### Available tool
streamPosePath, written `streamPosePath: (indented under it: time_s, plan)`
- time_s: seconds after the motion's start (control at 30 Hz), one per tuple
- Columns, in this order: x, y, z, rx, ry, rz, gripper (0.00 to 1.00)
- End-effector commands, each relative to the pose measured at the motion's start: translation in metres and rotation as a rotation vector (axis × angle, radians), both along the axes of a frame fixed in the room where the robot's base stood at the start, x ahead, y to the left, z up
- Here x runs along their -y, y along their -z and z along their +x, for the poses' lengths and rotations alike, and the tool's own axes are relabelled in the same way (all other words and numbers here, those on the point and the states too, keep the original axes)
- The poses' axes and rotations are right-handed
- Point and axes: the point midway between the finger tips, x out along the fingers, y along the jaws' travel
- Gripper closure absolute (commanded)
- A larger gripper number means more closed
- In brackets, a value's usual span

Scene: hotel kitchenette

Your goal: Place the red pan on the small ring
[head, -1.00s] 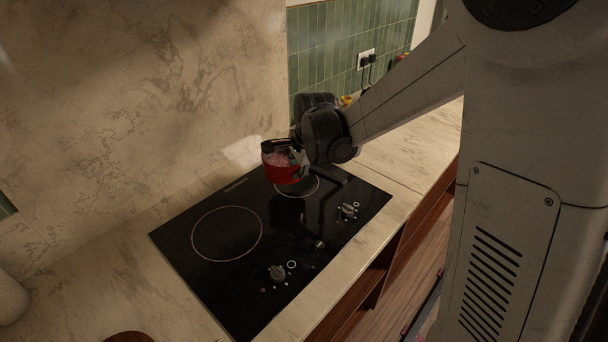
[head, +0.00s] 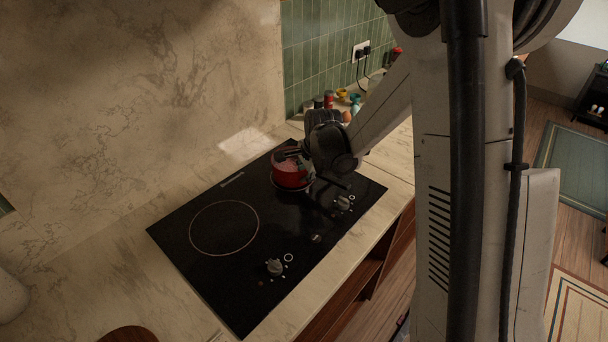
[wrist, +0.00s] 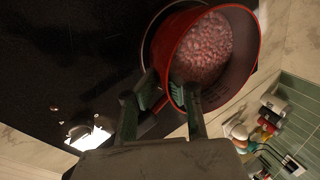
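The red pan (head: 291,174), filled with small reddish pieces, is at the small ring (head: 302,188) at the back right of the black hob. In the wrist view the pan (wrist: 248,60) is upright and large, with part of the ring (wrist: 148,38) showing past its left side. I cannot tell whether its base touches the glass. My gripper (wrist: 164,92) is at the pan's near side, its two green-padded fingers either side of the part where the handle joins. It looks shut on the pan there; the contact is partly hidden.
The larger ring (head: 224,228) is empty. Knobs (head: 274,267) line the hob's front edge. Several small bottles and jars (head: 329,99) stand on the counter behind my gripper, by the green tiles and a socket (head: 361,51). The marble wall is behind the hob.

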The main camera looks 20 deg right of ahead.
Motion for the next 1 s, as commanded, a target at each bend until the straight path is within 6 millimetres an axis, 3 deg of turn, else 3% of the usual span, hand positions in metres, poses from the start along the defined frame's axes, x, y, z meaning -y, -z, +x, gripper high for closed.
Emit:
streamPosePath:
  time_s: [0.3,0.5,0.8,1.0]
  plan:
    - [0.0,0.003,0.0,0.001,0.0,0.0,1.0]
    - [0.0,0.002,0.0,0.0,0.0,0.0,0.76]
    - [0.0,0.0,0.0,0.0,0.0,0.0,0.76]
    - [0.001,-0.016,-0.006,0.0,0.0,0.0,0.76]
